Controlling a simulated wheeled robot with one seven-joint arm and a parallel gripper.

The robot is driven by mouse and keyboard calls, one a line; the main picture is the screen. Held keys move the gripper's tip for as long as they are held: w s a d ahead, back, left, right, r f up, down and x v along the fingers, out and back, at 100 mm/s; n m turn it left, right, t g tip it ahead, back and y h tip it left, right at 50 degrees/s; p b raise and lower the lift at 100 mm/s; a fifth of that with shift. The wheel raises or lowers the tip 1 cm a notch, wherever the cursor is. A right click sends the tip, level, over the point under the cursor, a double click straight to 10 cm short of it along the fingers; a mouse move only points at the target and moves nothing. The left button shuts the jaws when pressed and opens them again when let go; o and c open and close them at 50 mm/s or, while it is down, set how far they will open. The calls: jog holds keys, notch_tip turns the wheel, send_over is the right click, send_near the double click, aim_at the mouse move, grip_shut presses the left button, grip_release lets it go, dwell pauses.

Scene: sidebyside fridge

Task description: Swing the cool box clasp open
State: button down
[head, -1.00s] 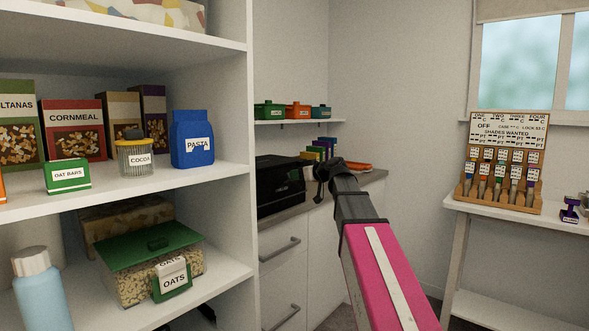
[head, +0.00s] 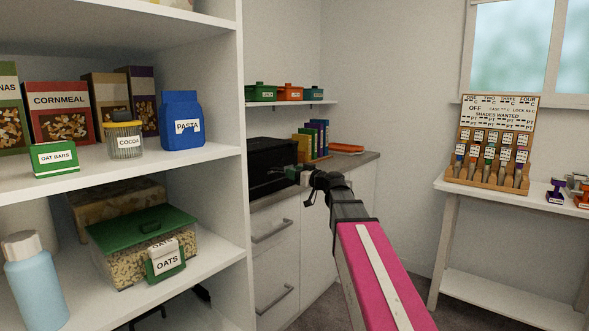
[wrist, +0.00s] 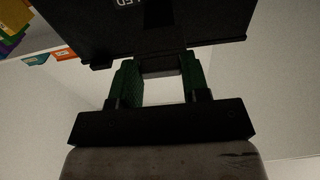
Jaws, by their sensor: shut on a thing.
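The cool box is the black box (head: 268,163) on the counter beyond the shelves. My gripper (head: 290,172) reaches its right side in the head view. In the wrist view the dark cool box (wrist: 160,25) fills the top, with part of a white label on it. The two green fingers of my gripper (wrist: 158,78) are shut on a small dark piece at the box's lower edge, the clasp (wrist: 160,68). Its far side is hidden by the box. The clasp is too small to make out in the head view.
Upright colored books (head: 316,140) and an orange item (head: 346,149) lie beside the box on the counter (head: 350,164). A small shelf with lidded tubs (head: 290,93) hangs above. The tall shelf unit's side panel (head: 243,220) stands close left of my arm.

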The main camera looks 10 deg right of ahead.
jog(key=shift+f, duration=1.15)
jog(key=shift+a, duration=0.1)
jog(key=c, duration=0.6)
grip_release()
jog(key=shift+f, duration=0.1)
jog(key=v, duration=1)
jog(key=shift+s+d, duration=0.2)
jog(key=shift+d, duration=0.1)
